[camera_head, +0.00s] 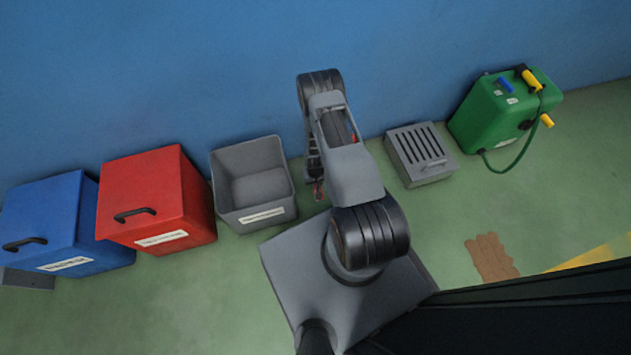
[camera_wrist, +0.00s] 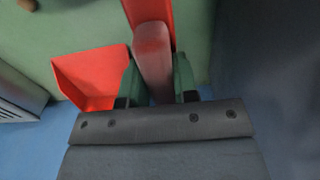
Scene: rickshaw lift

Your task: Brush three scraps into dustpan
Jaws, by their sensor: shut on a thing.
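The brush's brighter red part runs off the top edge. A red dustpan (camera_wrist: 92,78) lies on the floor just left of the gripper. In the head view my arm hides most of this spot; a small red bit shows near the arm's end, too small to name. No scraps can be made out for sure; a brown bit shows at the wrist view's top left corner.
Along the wall stand a blue bin (camera_head: 50,225), a red bin (camera_head: 150,205), an open grey bin (camera_head: 252,205), a grey slotted box (camera_head: 420,155) and a green tank (camera_head: 500,115) with a hose. A brown flat piece (camera_head: 492,258) lies on open green floor at right.

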